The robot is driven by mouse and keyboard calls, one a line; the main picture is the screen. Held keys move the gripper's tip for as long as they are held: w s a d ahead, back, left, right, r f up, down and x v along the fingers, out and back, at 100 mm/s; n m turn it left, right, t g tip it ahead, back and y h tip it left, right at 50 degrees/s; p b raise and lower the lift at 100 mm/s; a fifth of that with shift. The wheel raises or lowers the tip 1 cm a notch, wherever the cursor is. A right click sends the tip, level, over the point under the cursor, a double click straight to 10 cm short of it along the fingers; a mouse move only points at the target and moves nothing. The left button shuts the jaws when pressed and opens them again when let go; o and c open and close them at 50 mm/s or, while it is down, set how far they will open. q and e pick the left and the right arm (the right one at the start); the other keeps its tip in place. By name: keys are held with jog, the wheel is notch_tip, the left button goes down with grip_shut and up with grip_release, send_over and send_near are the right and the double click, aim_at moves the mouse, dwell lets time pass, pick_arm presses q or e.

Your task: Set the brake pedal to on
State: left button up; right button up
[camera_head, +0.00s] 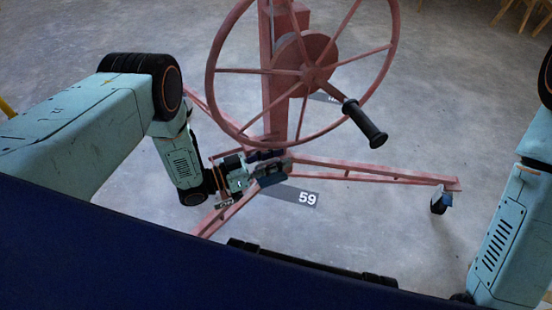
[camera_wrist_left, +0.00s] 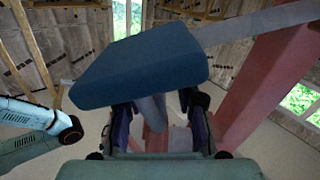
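The brake pedal is a flat dark blue plate (camera_head: 272,180) low on the red lift's column, beside its base. In the left wrist view the blue pedal (camera_wrist_left: 140,65) fills the upper middle, close and tilted. My left gripper (camera_head: 258,167) is right at the pedal in the head view. In the left wrist view its two dark fingers (camera_wrist_left: 158,112) stand apart below the pedal, with a grey-blue piece showing between them. I see no clear grip on it. The pedal plate hides the fingertips in part. My right arm shows at the right edge; its gripper is out of view.
The red lift has a large spoked wheel (camera_head: 304,68) with a black crank handle (camera_head: 365,124) above my left gripper. A red base leg (camera_head: 370,175) runs right to a caster (camera_head: 439,201). A grey floor label (camera_head: 300,197) reads 59. Open concrete floor surrounds the lift.

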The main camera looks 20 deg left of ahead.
pick_arm(q)
grip_shut()
jog(key=shift+a, duration=0.1)
dwell(0.5)
